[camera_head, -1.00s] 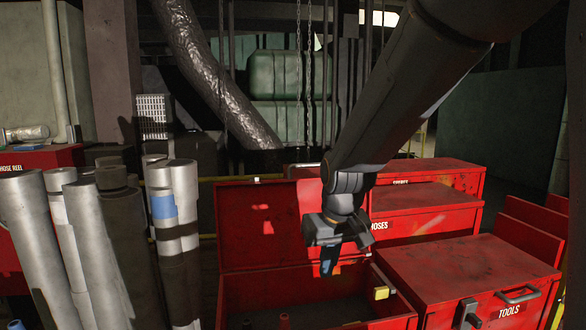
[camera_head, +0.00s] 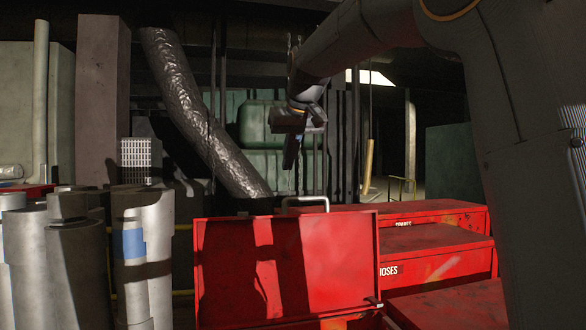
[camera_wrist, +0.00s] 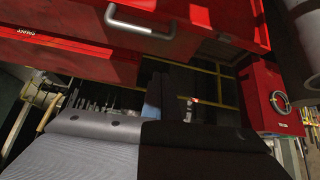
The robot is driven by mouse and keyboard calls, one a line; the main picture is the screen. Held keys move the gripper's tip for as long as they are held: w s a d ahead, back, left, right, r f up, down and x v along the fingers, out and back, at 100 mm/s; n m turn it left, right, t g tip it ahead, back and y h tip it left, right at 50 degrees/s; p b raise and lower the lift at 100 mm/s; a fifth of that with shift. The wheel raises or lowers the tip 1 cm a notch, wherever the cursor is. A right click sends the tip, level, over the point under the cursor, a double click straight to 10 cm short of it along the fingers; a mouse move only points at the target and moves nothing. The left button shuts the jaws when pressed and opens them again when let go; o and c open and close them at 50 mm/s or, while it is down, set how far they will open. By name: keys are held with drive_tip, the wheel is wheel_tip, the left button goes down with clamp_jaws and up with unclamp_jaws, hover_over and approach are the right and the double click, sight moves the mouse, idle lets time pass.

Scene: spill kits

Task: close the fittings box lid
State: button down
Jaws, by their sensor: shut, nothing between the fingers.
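The red lid (camera_head: 345,262) of an open box stands upright in the head view, a metal handle (camera_head: 306,201) on its top edge. The lid also shows across the top of the wrist view (camera_wrist: 215,22), with its handle (camera_wrist: 140,24). The box's label is not visible, and most of its inside lies below the head view. My gripper (camera_head: 290,163) is shut and empty, pointing down above the lid's top edge and apart from it in the picture. Its fingers fill the bottom of the wrist view (camera_wrist: 141,145).
A red box marked HOSES (camera_head: 430,252) and other red boxes stand to the right. Grey rolls (camera_head: 140,265) stand close on the left. A silver duct (camera_head: 205,120) hangs behind.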

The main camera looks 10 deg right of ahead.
drive_tip(key=f+p, duration=0.1)
drive_tip(key=f, duration=0.1)
drive_tip(key=w+f+p, duration=0.1)
drive_tip(key=f, duration=0.2)
drive_tip(key=f+p, duration=0.1)
drive_tip(key=f, duration=0.1)
drive_tip(key=shift+w+f+p, duration=0.15)
drive_tip(key=shift+f+p, duration=0.15)
drive_tip(key=shift+p, duration=0.1)
drive_tip(key=shift+d, duration=0.2)
drive_tip(key=shift+f, duration=0.1)
